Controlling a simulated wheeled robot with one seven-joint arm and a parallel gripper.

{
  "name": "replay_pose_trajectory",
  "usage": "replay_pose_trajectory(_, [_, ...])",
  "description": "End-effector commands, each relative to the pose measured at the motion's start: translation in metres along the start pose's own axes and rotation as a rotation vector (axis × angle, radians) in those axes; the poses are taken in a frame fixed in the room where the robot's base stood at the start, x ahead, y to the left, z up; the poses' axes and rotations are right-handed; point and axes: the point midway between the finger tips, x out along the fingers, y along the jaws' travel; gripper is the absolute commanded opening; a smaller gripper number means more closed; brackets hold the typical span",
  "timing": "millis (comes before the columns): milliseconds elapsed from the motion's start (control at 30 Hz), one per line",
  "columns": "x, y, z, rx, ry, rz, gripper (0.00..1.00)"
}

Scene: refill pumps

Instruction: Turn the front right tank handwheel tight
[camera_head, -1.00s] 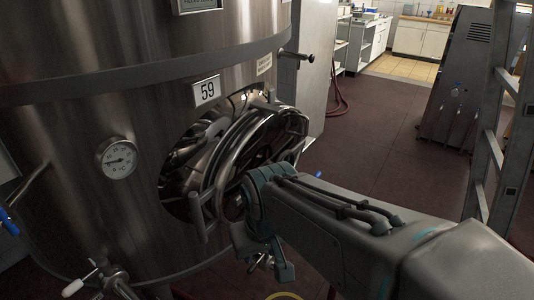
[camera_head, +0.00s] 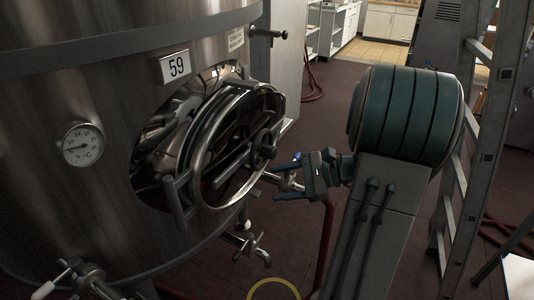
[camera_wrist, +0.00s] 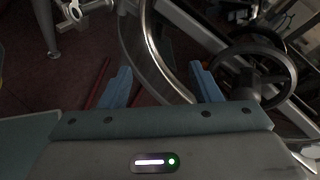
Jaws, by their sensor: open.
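The dark handwheel (camera_head: 265,147) sits on the front of the round tank door (camera_head: 205,165), seen nearly edge-on in the head view. In the wrist view the handwheel (camera_wrist: 243,76) shows at the right with its hub and rim, beyond the right finger. My gripper (camera_head: 279,180) is open and empty, a little right of and below the handwheel in the head view. Its two blue fingers (camera_wrist: 162,85) are apart in the wrist view, with the door's curved metal rim (camera_wrist: 148,45) behind the space between them. I cannot tell whether a finger touches anything.
The steel tank (camera_head: 60,190) bears a dial thermometer (camera_head: 83,144) and a plate reading 59 (camera_head: 174,67). Valves (camera_head: 248,244) stick out below the door. A ladder (camera_head: 464,170) stands close on the right.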

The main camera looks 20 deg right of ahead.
Motion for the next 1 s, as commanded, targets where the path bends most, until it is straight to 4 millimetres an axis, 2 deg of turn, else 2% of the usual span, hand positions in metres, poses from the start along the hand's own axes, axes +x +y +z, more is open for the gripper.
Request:
replay_pose_trajectory(33, [-0.017,-0.01,-0.021,0.06,-0.03,-0.103,0.57])
replay_pose_trajectory(200, [-0.068,-0.037,-0.059,0.163,-0.115,-0.366,0.57])
replay_pose_trajectory(300, [-0.086,-0.043,-0.07,0.187,-0.14,-0.446,0.57])
replay_pose_trajectory(400, [-0.09,-0.047,-0.073,0.195,-0.152,-0.479,0.57])
replay_pose_trajectory(567, [-0.074,-0.057,-0.071,0.195,-0.153,-0.481,0.57])
replay_pose_trajectory(1000, [0.005,-0.098,-0.062,0.196,-0.152,-0.478,0.57])
